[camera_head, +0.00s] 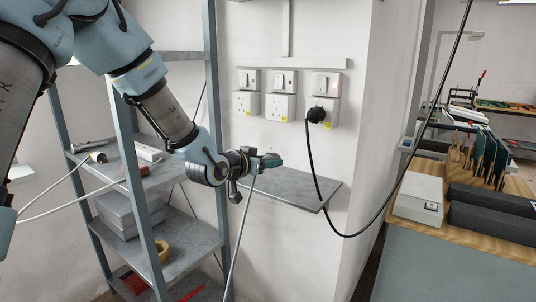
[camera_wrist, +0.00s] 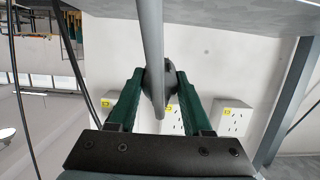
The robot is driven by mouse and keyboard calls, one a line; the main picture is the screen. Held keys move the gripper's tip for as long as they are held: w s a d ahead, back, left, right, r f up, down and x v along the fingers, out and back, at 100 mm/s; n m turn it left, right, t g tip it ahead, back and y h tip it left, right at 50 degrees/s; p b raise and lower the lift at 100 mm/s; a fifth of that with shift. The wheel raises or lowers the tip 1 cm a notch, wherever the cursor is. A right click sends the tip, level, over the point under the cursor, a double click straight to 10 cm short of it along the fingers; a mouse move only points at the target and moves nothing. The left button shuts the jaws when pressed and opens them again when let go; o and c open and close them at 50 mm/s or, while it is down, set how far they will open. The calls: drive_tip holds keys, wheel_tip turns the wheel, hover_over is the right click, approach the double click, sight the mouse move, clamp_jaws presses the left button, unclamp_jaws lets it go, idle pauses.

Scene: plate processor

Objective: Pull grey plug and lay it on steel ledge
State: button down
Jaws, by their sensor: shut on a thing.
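My gripper (camera_head: 268,160) is shut on the grey plug (camera_wrist: 167,80), which sits between the green fingers in the wrist view. The plug itself is hard to make out in the head view. Its grey cable (camera_head: 238,232) hangs down from the gripper, and crosses the middle of the wrist view (camera_wrist: 152,35). The plug is clear of the wall sockets. The steel ledge (camera_head: 300,190) juts from the wall below the sockets. My gripper is over or in front of its left end; the exact gap is unclear. The ledge's top looks bare.
The left socket (camera_head: 246,104) and middle socket (camera_head: 280,107) are empty. A black plug (camera_head: 316,115) fills the right one, its black cable looping past the ledge's right end. A metal shelf rack (camera_head: 215,130) stands close at left. A workbench (camera_head: 470,225) is at right.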

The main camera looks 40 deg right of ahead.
sight(276, 186)
drive_tip(key=shift+w+d+f+b, duration=0.2)
drive_tip(key=shift+d+f+b, duration=0.4)
drive_tip(key=shift+f, duration=0.45)
drive_tip(key=shift+w+d+f+b, duration=0.2)
drive_tip(key=shift+d+f+b, duration=0.15)
drive_tip(key=shift+d+f, duration=0.6)
drive_tip(key=shift+w+d+f+b, duration=0.2)
drive_tip(key=shift+d+f+b, duration=0.35)
drive_tip(key=shift+f, duration=0.6)
drive_tip(key=shift+c, duration=1.3)
unclamp_jaws()
drive_tip(key=b+v, duration=0.3)
drive_tip(key=v, duration=0.7)
drive_tip(key=shift+a, duration=0.35)
drive_tip(key=shift+s, duration=0.1)
